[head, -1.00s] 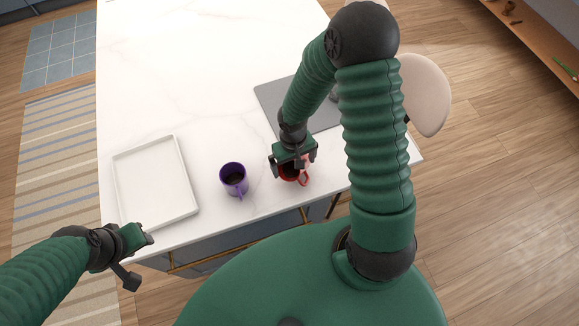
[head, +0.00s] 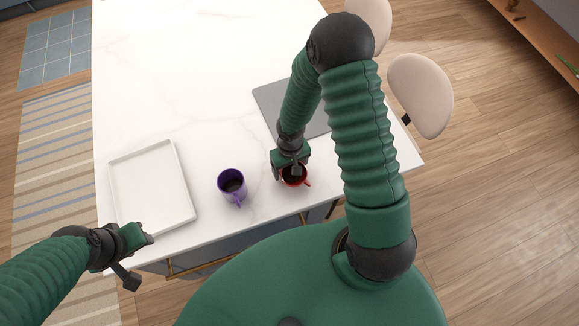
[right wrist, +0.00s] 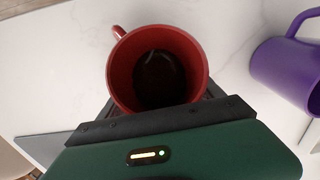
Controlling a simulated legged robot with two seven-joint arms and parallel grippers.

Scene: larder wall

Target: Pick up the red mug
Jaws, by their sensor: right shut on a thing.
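The red mug (head: 297,184) stands upright near the front edge of the white table, with dark contents inside. My right gripper (head: 287,174) is shut on the mug's wall from above, partly covering its far side. In the right wrist view the red mug (right wrist: 196,62) opens toward the camera, its handle at the upper left. I cannot tell whether the mug's base touches the table. My left gripper (head: 140,258) is open and empty at the lower left, by the table's front left corner.
A purple mug (head: 231,189) with dark contents stands left of the red mug; it also shows in the right wrist view (right wrist: 285,70). A white tray (head: 188,190) lies further left. A grey mat (head: 272,96) lies beyond my right gripper. The table's far left is clear.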

